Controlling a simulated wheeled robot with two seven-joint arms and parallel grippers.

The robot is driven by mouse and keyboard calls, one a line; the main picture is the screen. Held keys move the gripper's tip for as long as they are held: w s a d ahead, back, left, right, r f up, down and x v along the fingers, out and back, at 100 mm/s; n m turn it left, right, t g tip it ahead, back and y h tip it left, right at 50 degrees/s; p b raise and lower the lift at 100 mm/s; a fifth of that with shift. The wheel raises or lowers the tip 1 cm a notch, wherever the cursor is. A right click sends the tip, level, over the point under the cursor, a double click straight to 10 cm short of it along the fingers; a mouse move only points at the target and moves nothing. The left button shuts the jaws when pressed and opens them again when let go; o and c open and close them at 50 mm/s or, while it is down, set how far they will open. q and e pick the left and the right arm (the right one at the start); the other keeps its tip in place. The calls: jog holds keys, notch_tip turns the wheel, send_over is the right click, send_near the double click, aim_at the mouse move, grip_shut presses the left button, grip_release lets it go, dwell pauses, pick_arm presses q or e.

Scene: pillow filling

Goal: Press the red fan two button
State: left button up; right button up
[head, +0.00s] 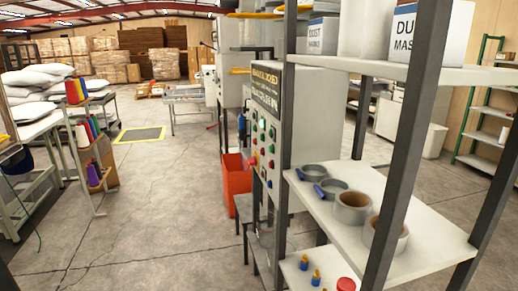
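A grey control panel (267,115) stands upright in the middle of the head view, on the side of a machine, seen at a steep angle. It carries rows of small green and red buttons below a dark label plate (265,88). The button labels are too small to read, so I cannot tell which is red fan two. Neither gripper is in view.
A metal shelf rack (420,75) with tape rolls (351,207) and boxes stands close at right, beside the panel. An orange bin (238,185) is left of the panel. Thread spools and white pillows (38,77) are at left. The floor (165,215) between is clear.

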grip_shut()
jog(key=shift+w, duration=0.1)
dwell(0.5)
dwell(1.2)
